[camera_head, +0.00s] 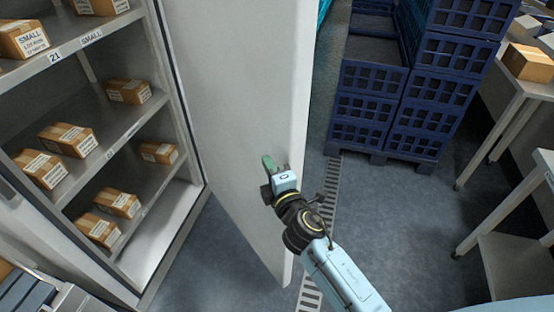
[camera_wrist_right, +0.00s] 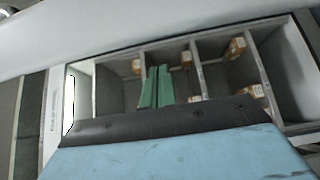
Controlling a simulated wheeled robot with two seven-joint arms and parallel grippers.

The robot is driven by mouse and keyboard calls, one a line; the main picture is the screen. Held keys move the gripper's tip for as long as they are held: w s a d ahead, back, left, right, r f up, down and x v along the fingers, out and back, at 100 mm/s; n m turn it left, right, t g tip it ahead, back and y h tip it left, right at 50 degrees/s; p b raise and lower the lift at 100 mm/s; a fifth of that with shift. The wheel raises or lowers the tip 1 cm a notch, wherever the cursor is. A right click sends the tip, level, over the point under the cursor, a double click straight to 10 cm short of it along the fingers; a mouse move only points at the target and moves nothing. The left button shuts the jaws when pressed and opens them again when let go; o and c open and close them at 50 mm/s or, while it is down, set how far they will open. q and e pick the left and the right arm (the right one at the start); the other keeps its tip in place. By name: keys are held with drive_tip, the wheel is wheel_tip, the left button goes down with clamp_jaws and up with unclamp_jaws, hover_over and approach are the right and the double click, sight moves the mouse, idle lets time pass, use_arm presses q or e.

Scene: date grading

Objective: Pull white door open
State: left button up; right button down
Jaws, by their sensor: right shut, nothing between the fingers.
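The white door (camera_head: 240,110) stands open beside a shelf cabinet, in the middle of the head view. My right gripper (camera_head: 270,162) is in front of the door's visible face, near its free edge on the right. Its green fingers are shut and empty, and they also show close together in the right wrist view (camera_wrist_right: 155,88). I cannot tell whether the fingers touch the door. No handle shows on this face. My left gripper is not in view.
The open cabinet (camera_head: 112,160) at left holds small brown boxes on several shelves. Stacked blue crates (camera_head: 365,110) stand behind the door to the right. A table (camera_head: 500,105) is at far right. The grey floor (camera_head: 410,215) between is clear, with a drain grate (camera_head: 330,190).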

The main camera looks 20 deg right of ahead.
drive_tip(key=shift+w+d+r, duration=0.1)
drive_tip(key=shift+w+d, duration=0.05)
drive_tip(key=shift+d, duration=0.45)
drive_tip(key=shift+w+d, duration=0.1)
drive_tip(key=shift+d, duration=0.45)
